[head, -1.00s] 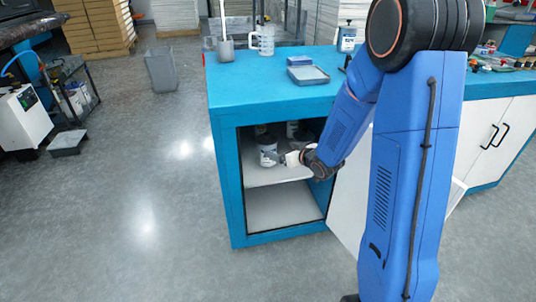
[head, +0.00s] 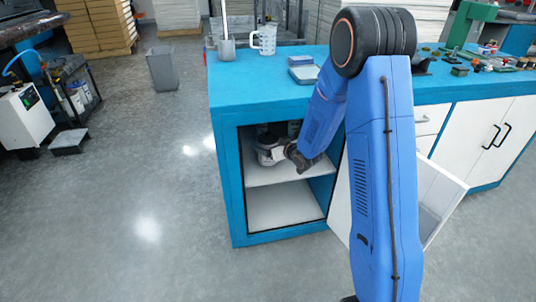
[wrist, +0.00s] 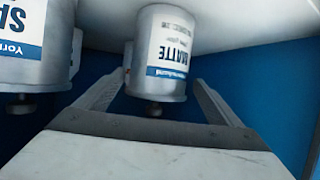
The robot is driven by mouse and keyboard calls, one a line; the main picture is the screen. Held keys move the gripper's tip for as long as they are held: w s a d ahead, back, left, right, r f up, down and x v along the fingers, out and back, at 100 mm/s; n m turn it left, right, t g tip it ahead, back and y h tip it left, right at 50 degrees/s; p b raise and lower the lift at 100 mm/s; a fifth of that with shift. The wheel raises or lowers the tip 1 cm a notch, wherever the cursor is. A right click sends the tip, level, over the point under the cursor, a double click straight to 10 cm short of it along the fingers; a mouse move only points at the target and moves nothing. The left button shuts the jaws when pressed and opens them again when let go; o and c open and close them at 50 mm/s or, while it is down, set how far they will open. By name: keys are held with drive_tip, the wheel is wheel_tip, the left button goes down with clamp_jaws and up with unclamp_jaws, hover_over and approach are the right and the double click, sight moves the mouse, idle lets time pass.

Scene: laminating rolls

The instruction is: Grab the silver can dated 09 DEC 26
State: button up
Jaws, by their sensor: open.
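A silver can (wrist: 164,50) with a white and blue label stands between the two fingers of my gripper (wrist: 160,88) in the wrist view. The fingers are apart, one on each side of it, and I cannot tell whether they touch it. Its lettering appears upside down and no date is readable. A second silver can (wrist: 32,70) is to the left, outside the left finger. In the head view my gripper (head: 280,153) is inside the open cabinet, in front of a can (head: 266,143) on the upper shelf, partly hiding it.
The cabinet's blue frame (head: 231,190) and upper shelf (head: 263,176) enclose my gripper closely. More containers stand deeper inside, in shadow. The cabinet door is swung open at the right, behind my arm. The lower shelf (head: 282,206) is bare.

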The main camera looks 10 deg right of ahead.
drive_tip(key=x, duration=0.3)
drive_tip(key=shift+w+d+f, duration=0.1)
drive_tip(key=shift+w+f, duration=0.05)
drive_tip(key=shift+w, duration=0.05)
drive_tip(key=shift+c, duration=0.5)
drive_tip(key=c, duration=1.5)
